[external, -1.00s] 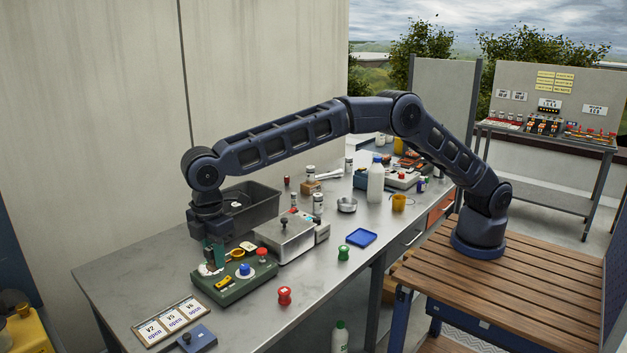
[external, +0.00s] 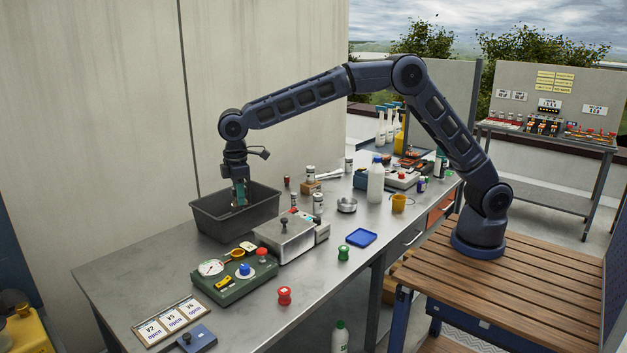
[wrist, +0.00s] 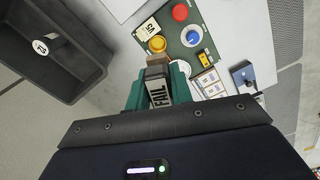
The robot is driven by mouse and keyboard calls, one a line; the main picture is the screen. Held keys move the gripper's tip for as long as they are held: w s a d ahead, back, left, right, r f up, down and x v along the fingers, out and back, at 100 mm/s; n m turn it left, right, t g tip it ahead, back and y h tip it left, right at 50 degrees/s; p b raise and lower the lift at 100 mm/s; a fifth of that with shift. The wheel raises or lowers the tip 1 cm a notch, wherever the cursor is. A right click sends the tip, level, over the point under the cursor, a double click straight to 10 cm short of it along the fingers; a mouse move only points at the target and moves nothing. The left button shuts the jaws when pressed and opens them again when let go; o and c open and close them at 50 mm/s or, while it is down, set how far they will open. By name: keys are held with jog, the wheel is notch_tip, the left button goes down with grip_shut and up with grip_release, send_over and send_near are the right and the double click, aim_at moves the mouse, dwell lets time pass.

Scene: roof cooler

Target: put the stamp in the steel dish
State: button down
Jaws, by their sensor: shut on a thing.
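My gripper (external: 240,198) is raised above the steel bench, in line with the black bin in the external view. Its teal fingers are shut on the stamp (wrist: 158,88), a grey block labelled FAIL with a tan wooden-looking part at its far end. The stamp is hard to make out in the external view. The steel dish (external: 347,205) is a small round open metal bowl on the bench, right of the gripper and beyond the grey steel box. It is not visible in the wrist view.
The black bin (external: 207,224) holds a pale round item (wrist: 47,44). A green control panel (external: 236,283), grey lidded box (external: 286,240) and dark-capped bottle (external: 318,204) stand nearby. A blue tray (external: 361,238) and white bottle (external: 375,182) are near the dish. The front bench is partly clear.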

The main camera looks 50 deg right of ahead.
jog(key=w+d+m, duration=0.3)
jog(key=w+d, duration=0.2)
jog(key=d, duration=1)
jog(key=m, duration=1)
send_over(347, 199)
jog(key=s+a, duration=0.2)
jog(key=a, duration=0.1)
jog(key=f, duration=2.1)
jog(key=shift+s+a+f, duration=0.1)
jog(key=shift+s+f, duration=0.1)
jog(key=shift+f, duration=0.1)
jog(key=c, duration=1.6)
grip_release()
jog(key=o, duration=0.4)
jog(key=shift+c, duration=0.2)
